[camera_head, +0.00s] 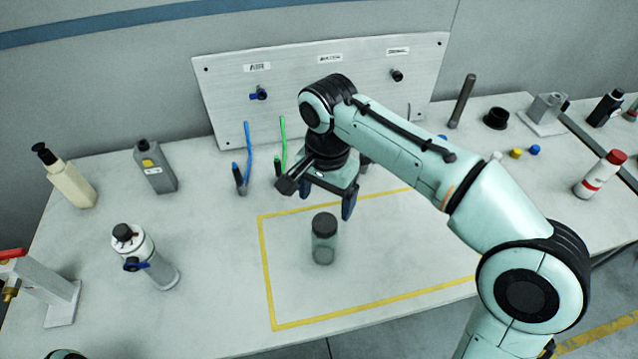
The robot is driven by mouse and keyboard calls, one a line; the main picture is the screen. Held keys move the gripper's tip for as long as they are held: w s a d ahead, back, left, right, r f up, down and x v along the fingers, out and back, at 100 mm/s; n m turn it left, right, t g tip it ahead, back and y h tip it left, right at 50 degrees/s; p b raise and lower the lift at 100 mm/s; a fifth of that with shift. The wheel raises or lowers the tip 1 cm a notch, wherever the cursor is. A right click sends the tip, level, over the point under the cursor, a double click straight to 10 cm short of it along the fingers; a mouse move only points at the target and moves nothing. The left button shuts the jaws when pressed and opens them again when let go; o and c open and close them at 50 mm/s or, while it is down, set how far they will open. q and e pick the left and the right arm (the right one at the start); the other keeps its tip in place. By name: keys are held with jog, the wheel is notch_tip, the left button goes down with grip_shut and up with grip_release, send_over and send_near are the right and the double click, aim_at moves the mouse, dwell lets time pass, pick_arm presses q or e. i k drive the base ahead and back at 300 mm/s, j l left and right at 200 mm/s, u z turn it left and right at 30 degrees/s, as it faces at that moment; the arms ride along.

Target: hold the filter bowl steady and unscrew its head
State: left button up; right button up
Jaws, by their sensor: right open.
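The filter bowl (323,252) is a small, greenish, see-through jar standing upright inside the yellow outline on the bench. Its dark round head (324,224) sits on top of it. My right gripper (328,198) is above and just behind the bowl, with its fingers pointing down. It is open, with nothing seen between the fingers, and appears apart from the head. My left gripper is not in view.
A panel (225,105) backs the bench. A red-capped bottle (598,178) is at right. The outlined area around the bowl is clear.

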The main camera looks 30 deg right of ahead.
aim_at(324, 249)
jog(key=k, duration=1)
